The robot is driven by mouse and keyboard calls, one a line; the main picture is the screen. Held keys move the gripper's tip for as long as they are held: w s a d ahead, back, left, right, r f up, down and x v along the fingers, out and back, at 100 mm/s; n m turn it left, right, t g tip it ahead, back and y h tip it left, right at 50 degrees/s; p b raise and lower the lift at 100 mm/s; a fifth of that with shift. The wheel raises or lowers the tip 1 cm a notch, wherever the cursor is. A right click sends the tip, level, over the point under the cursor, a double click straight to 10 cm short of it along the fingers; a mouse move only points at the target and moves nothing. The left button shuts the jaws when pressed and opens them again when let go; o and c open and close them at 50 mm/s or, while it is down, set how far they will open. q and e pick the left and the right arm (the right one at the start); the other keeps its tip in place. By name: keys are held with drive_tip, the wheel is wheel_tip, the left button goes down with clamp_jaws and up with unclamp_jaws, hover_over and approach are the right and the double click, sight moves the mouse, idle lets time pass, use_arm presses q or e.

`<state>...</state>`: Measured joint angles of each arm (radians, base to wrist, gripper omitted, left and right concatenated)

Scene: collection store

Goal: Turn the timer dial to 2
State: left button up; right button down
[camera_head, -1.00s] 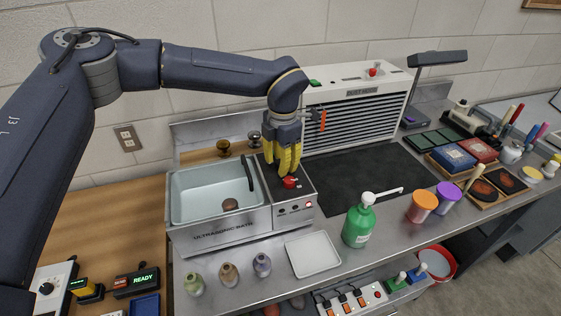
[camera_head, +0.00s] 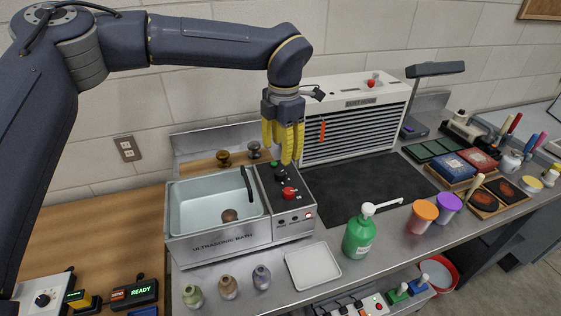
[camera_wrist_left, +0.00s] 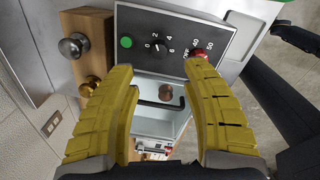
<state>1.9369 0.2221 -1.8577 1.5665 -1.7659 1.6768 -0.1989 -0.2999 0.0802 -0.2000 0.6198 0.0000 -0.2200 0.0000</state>
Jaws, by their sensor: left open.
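The ultrasonic bath's dark control panel carries a small black numbered dial (camera_wrist_left: 160,47) between a green button (camera_wrist_left: 126,42) and a red knob (camera_wrist_left: 199,54) marked OFF, 40 and 50. The black dial's scale runs from 0 up through 2 and 4; its exact setting is too small to read. In the head view the red knob (camera_head: 289,193) and green button (camera_head: 275,164) show, with the black dial between them. My left gripper (camera_head: 285,158), with yellow fingers, is open and empty, pointing down above the panel's back part. It also shows in the wrist view (camera_wrist_left: 163,75). My right gripper is out of view.
The bath's basin (camera_head: 200,207) with a black handle lies left of the panel. Two metal knobs stand behind it. A slatted white unit (camera_head: 355,115) is at the back right. A green pump bottle (camera_head: 359,235) and white tray (camera_head: 312,265) stand in front.

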use_arm(q)
drive_tip(key=shift+s+r, duration=0.1)
drive_tip(key=shift+r, duration=1.7)
